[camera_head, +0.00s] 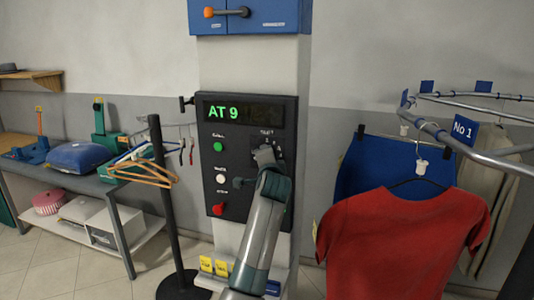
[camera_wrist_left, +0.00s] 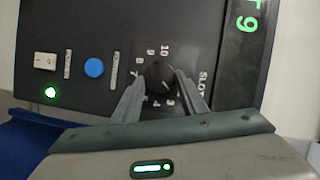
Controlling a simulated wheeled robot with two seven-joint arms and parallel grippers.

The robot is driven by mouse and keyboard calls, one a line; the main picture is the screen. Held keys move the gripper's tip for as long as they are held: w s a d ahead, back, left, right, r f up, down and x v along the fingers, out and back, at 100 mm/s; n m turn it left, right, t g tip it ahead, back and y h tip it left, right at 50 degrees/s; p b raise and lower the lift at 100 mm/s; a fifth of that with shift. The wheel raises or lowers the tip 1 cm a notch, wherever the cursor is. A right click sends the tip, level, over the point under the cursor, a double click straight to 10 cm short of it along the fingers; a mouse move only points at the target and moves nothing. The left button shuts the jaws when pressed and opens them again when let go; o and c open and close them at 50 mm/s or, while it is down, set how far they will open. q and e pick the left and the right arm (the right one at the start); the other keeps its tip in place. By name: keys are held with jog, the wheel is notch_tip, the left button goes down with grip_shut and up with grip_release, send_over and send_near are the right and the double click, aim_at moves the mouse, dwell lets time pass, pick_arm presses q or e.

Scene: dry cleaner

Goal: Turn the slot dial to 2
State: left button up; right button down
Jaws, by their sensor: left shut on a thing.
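The slot dial is a round black knob (camera_wrist_left: 160,77) ringed by white numbers on the dark control panel (camera_head: 233,107). In the left wrist view 10, 9, 8 and 7 show on one side and 4 and 3 on the other. A pale mark on the knob points toward the lower right, near 3 and 4; the exact number is unclear. My left gripper (camera_wrist_left: 161,92) is shut on the knob, one finger on each side. In the head view my left gripper (camera_head: 264,154) covers the dial. The green display (camera_head: 223,111) reads "AT 9". My right gripper is out of view.
The panel also bears a green button (camera_head: 218,146), a white button (camera_head: 221,179) and a red button (camera_head: 218,209). A black stand (camera_head: 164,205) with hangers is left of the panel. A rail (camera_head: 470,150) with a red shirt (camera_head: 400,240) is at right.

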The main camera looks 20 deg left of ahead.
pick_arm(q)
jog(key=shift+r+n+g+h+p, duration=0.15)
jog(key=shift+n+g+h+p, duration=0.3)
jog(key=shift+n+p, duration=0.45)
jog(key=o, duration=1)
jog(key=shift+a, duration=0.1)
jog(key=shift+s, duration=0.1)
jog(key=shift+b+v, duration=3)
jog(key=shift+v, duration=5.6)
jog(key=shift+f, duration=0.25)
